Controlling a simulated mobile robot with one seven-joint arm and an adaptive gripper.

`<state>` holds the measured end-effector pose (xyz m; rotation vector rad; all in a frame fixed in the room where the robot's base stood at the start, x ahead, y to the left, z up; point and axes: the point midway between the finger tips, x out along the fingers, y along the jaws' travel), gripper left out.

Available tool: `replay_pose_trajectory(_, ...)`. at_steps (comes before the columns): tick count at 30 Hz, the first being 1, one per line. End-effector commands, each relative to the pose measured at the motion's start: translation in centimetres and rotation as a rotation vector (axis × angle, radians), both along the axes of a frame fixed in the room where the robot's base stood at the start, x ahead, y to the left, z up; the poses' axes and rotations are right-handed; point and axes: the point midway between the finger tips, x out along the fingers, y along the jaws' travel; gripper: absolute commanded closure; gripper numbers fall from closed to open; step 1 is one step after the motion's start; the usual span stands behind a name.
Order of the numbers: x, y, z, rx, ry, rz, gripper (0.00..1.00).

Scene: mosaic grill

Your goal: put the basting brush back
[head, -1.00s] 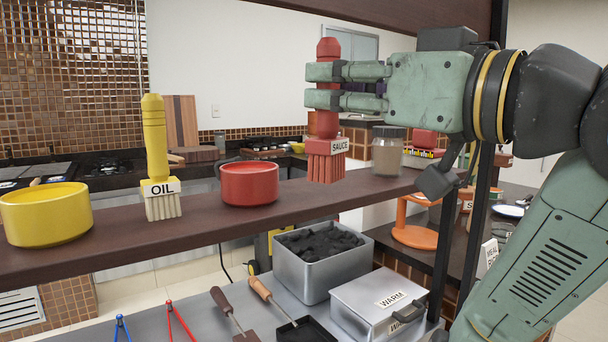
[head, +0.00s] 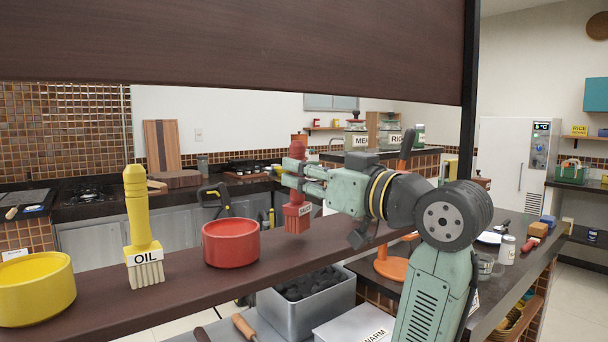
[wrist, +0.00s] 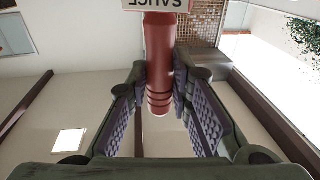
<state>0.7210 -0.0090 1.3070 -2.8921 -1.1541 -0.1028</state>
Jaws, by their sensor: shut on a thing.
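My gripper (head: 296,174) is shut on the red basting brush (head: 297,218), around its handle. The brush is upright, bristles down, with a SAUCE label partly showing. It appears just right of the red pot (head: 231,243), near the dark shelf (head: 190,280); I cannot tell whether it touches the shelf. In the wrist view the red handle (wrist: 159,60) lies between the two purple-padded fingers, with the SAUCE label at the top edge. A yellow brush labelled OIL (head: 142,235) stands upright on the shelf beside the yellow pot (head: 35,288).
A dark overhead panel (head: 240,45) spans the top. A metal bin of charcoal (head: 305,300) and a box labelled WARM (head: 355,328) sit below the shelf. An orange stand (head: 395,268) is on the right counter. Bare shelf lies between the OIL brush and red pot.

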Motion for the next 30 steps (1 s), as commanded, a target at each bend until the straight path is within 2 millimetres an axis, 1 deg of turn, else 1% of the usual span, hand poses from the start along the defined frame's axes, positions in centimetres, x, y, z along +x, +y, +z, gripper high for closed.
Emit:
replay_pose_trajectory(3,0.0,0.0,-1.0,0.001,0.0,0.0,1.0)
replay_pose_trajectory(5,0.0,0.0,-1.3,0.001,-0.001,0.0,1.0)
replay_pose_trajectory(12,-0.1,0.0,-1.4,0.0,-0.001,0.0,1.0)
replay_pose_trajectory(17,-0.1,0.0,-1.9,0.0,-0.001,0.0,1.0)
replay_pose_trajectory(18,-0.1,0.0,-1.8,0.0,-0.001,0.0,0.78)
replay_pose_trajectory(26,-0.1,0.0,-1.8,-0.001,-0.001,0.0,0.6)
replay_pose_trajectory(30,-0.1,0.0,-1.7,0.0,0.0,0.0,0.6)
